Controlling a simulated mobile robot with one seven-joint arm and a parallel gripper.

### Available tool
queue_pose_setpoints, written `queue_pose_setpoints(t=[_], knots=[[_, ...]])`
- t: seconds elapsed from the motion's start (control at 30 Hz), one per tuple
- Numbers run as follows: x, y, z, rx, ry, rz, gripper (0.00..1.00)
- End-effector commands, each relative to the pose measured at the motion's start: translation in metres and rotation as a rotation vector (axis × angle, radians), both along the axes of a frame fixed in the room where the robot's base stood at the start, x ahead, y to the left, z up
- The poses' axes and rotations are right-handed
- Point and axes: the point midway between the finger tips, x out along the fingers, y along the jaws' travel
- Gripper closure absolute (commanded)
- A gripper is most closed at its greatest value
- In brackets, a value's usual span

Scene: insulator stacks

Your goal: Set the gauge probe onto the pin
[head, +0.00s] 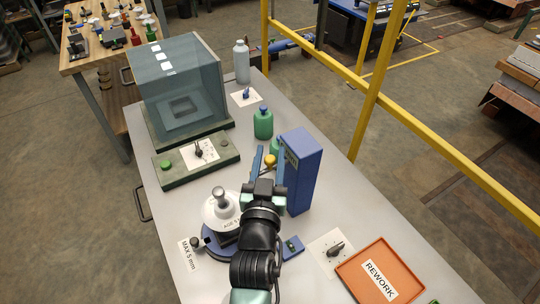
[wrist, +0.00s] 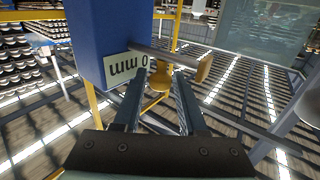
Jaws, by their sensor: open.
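The blue gauge column (head: 305,172) stands upright on the table; its "0 mm" display (wrist: 128,67) appears upside down in the wrist view. A grey rod (wrist: 165,57) sticks out from the column and ends in a brass-coloured block (wrist: 204,68). A yellow knob (wrist: 159,82) is at this rod; it also shows in the head view (head: 270,160). My gripper (wrist: 159,78) is open, with its fingertips on either side of the knob; contact cannot be told. A metal pin (head: 219,192) tops the white insulator disc (head: 222,212), left of my gripper on a blue base.
A glass-fronted box (head: 178,90) and a control panel (head: 197,160) stand left. A green bottle (head: 263,124) and a grey bottle (head: 242,62) are behind. An orange REWORK tray (head: 380,272) lies front right. A yellow rail (head: 365,100) runs beyond the table.

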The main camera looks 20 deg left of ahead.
Motion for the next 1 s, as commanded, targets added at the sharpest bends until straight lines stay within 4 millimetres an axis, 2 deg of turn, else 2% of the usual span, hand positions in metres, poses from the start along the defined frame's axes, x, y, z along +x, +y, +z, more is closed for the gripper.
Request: queue_pose_setpoints(t=[0.17,0.3,0.4,1.0], knots=[[-0.0001,0.0001,-0.0002,0.0,0.0,0.0,0.61],[-0.0002,0.0,-0.0002,0.0,0.001,0.0,0.86],[-0.0003,0.0,-0.0002,0.0,0.001,0.0,1.0],[-0.0004,-0.0001,-0.0004,0.001,0.001,0.0,1.0]])
